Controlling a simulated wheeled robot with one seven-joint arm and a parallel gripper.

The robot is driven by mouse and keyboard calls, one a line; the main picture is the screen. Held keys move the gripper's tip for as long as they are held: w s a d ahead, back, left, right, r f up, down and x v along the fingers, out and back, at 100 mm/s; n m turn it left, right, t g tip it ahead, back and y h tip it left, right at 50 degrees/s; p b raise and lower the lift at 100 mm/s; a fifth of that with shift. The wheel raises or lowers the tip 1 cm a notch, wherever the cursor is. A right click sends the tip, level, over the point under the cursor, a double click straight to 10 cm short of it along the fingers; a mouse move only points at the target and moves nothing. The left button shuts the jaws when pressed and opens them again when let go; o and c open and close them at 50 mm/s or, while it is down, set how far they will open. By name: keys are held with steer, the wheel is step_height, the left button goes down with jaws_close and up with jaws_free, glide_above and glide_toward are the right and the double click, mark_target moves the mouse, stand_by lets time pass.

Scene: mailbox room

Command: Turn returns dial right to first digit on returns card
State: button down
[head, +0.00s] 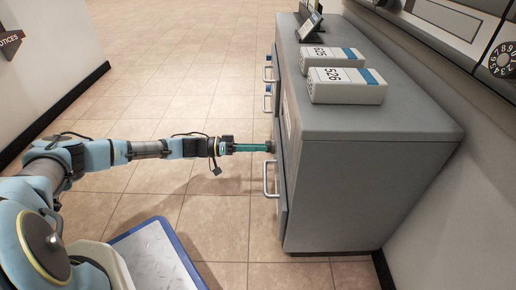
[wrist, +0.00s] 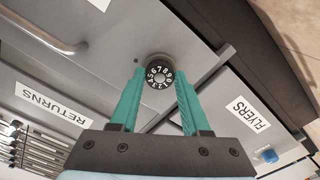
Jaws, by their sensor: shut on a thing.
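The returns dial (wrist: 159,76) is a small black dial with white digits around a pale centre, on the grey cabinet front in the wrist view. My gripper (wrist: 160,84) has its two teal fingers on either side of the dial, shut on it. In the head view my gripper (head: 268,148) reaches the cabinet's left side, and the dial is mostly hidden there. The RETURNS label (wrist: 53,104) is left of the dial in the wrist view. No returns card can be made out with certainty.
The grey cabinet (head: 375,190) carries two numbered white boxes (head: 346,92) (head: 331,62) and a dark tilted stand (head: 309,27). Handles (head: 268,180) stick out of its front. The tiled floor (head: 185,50) is clear.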

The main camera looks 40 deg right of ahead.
steer(key=shift+c, duration=1.9)
jaws_free()
steer(key=shift+w+a, duration=0.1)
steer(key=p+v, duration=0.3)
steer(key=v, duration=0.7)
steer(key=shift+w+a, duration=0.2)
steer(key=shift+a, duration=0.05)
